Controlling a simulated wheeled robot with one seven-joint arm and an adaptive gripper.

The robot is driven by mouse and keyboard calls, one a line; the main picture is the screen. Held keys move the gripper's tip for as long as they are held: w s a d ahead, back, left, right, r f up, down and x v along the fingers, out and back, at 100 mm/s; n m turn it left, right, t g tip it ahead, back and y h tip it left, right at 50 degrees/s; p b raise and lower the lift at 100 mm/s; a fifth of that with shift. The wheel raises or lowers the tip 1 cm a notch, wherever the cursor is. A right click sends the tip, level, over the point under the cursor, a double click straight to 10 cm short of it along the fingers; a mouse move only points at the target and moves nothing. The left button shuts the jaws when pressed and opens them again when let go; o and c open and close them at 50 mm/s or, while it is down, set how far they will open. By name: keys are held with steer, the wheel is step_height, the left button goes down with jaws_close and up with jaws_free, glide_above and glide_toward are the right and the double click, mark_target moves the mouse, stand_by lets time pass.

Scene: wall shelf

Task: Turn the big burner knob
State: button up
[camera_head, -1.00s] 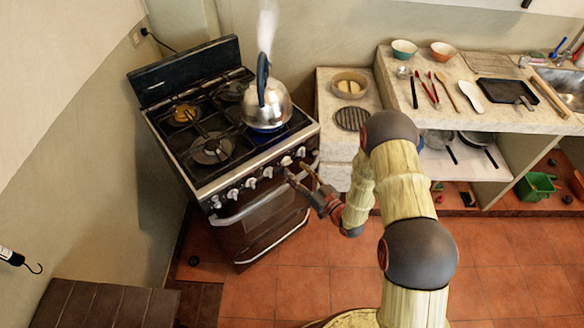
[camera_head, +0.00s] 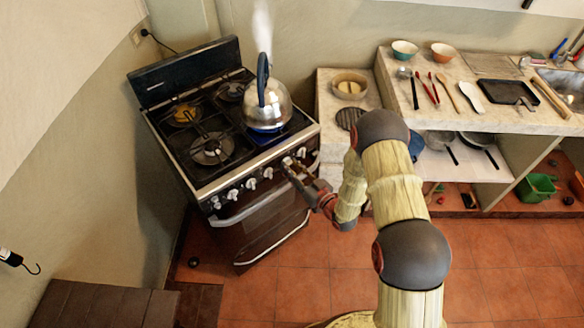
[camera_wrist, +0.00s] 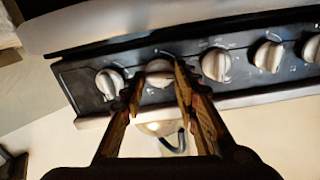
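The stove (camera_head: 240,150) stands at the left with a row of pale knobs along its front panel. My gripper (camera_head: 289,167) is at the right part of that row in the head view. In the wrist view my gripper (camera_wrist: 160,75) has its two fingertips on either side of one pale knob (camera_wrist: 160,72), the second from the left there. The fingers are apart and close to the knob; I cannot tell whether they touch it. A neighbouring end knob (camera_wrist: 110,82) is just left of the left finger. No label naming the big burner is readable.
A steaming kettle (camera_head: 268,108) stands on a burner with a blue glow under it, above the gripper. The oven handle (camera_head: 250,205) runs below the knobs. A counter (camera_head: 440,108) with utensils stands to the right.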

steer(key=c, duration=0.5)
steer(key=shift+c, duration=0.3)
steer(key=shift+d+f+m+p, duration=0.1)
steer(key=shift+m+p, duration=0.45)
steer(key=shift+m, duration=7.65)
steer(key=o, duration=1.2)
steer(key=shift+c, duration=0.2)
